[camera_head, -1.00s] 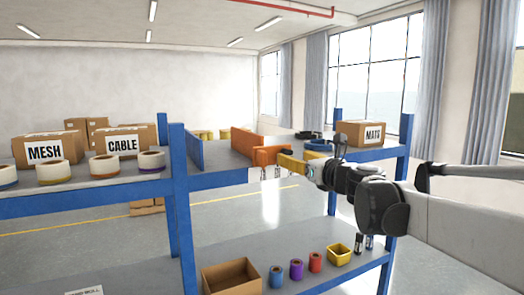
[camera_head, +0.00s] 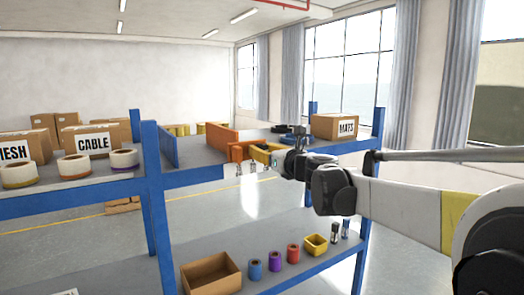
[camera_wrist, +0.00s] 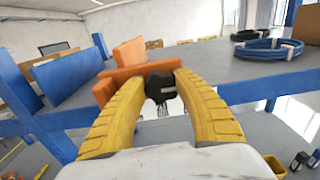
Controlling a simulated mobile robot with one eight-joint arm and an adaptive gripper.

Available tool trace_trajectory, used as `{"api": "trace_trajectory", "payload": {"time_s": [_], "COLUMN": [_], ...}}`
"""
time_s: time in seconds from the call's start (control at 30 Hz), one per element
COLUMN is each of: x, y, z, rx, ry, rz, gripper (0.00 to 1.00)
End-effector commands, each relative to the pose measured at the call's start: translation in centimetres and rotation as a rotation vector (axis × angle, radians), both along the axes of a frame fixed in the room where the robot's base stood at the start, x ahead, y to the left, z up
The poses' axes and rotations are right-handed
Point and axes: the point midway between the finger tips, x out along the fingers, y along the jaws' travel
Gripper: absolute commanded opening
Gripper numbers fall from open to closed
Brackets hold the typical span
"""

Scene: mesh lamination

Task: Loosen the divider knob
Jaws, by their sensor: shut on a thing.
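The divider knob (camera_wrist: 160,87) is a black, lobed knob at the front end of an orange divider (camera_wrist: 131,53) in the wrist view. My gripper (camera_wrist: 160,76) has yellow fingers, and their tips are shut on the knob from both sides. In the head view the orange divider (camera_head: 221,135) stands on the upper shelf, and my gripper (camera_head: 252,152) reaches its front clamp (camera_head: 237,151) from the right. The knob is hidden behind the fingers there.
A blue divider (camera_head: 168,146) stands left of the orange one. Cable coils (camera_wrist: 268,50) and a MATS box (camera_head: 335,127) lie to the right. Tape rolls (camera_head: 74,166) and a CABLE box (camera_head: 92,143) are at left. An open carton (camera_head: 211,273) sits on the lower shelf.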

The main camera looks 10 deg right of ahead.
Motion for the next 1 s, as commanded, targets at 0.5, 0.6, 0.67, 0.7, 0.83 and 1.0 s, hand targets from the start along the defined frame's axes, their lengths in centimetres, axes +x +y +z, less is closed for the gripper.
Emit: {"api": "trace_trajectory", "payload": {"time_s": [0.5, 0.6, 0.67, 0.7, 0.83, 1.0], "x": [0.01, 0.00, -0.02, -0.03, -0.05, -0.07], "y": [0.10, 0.14, 0.16, 0.18, 0.24, 0.30], "z": [-0.02, -0.05, -0.07, -0.08, -0.07, -0.11], "rx": [-0.158, -0.237, -0.290, -0.326, -0.444, -0.598], "ry": [-0.052, -0.078, -0.095, -0.107, -0.145, -0.195], "rz": [0.000, 0.000, 0.000, 0.000, 0.000, 0.000], "gripper": [0.06, 0.06, 0.06, 0.06, 0.06, 0.06]}}
